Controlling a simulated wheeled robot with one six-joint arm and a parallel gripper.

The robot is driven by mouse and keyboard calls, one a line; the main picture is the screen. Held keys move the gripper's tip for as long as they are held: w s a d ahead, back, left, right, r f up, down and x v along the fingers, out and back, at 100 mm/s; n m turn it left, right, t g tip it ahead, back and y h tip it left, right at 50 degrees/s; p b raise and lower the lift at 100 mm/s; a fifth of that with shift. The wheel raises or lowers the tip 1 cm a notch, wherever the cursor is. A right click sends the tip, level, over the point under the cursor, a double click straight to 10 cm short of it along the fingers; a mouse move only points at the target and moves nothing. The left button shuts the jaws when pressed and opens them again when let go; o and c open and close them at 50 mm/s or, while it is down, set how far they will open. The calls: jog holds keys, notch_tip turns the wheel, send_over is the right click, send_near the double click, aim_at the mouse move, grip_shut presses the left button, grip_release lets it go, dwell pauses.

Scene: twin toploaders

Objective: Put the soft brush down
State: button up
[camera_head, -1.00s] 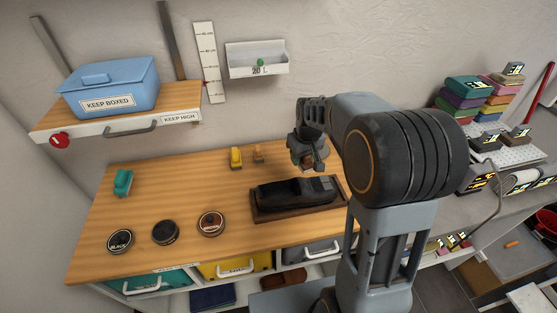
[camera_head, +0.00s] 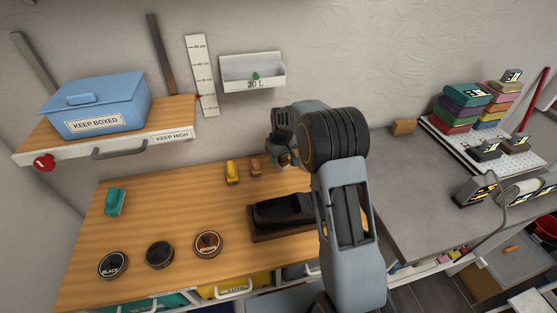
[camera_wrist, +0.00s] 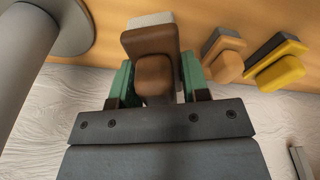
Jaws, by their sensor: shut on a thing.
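My gripper (camera_head: 284,158) is shut on a brown-handled brush. In the wrist view the brush's brown handle (camera_wrist: 153,72) sits between the green fingers of my gripper (camera_wrist: 155,88), and its pale bristles (camera_wrist: 150,20) point away over the wood. In the head view the held brush is mostly hidden by my gripper. A tan brush (camera_head: 256,167) and a yellow brush (camera_head: 232,172) stand on the wooden worktop (camera_head: 170,205) near the wall, just left of my gripper. They also show at the right of the wrist view, the tan one (camera_wrist: 224,55) nearer the held brush than the yellow one (camera_wrist: 276,65).
A dark shoe (camera_head: 285,212) lies in a brown tray (camera_head: 262,235) in front of my gripper. A teal brush (camera_head: 115,201) and tins (camera_head: 112,264) stand further left. A blue box (camera_head: 98,104) is on the shelf. Worktop between the teal and yellow brushes is clear.

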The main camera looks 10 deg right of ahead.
aim_at(278, 169)
jog(key=shift+w+f, duration=0.55)
jog(key=shift+f, duration=0.15)
jog(key=shift+f+p, duration=0.35)
jog(key=shift+f, duration=1.2)
jog(key=shift+f, duration=0.1)
jog(key=shift+f, duration=0.15)
jog(key=o, duration=0.8)
jog(key=shift+o, duration=0.2)
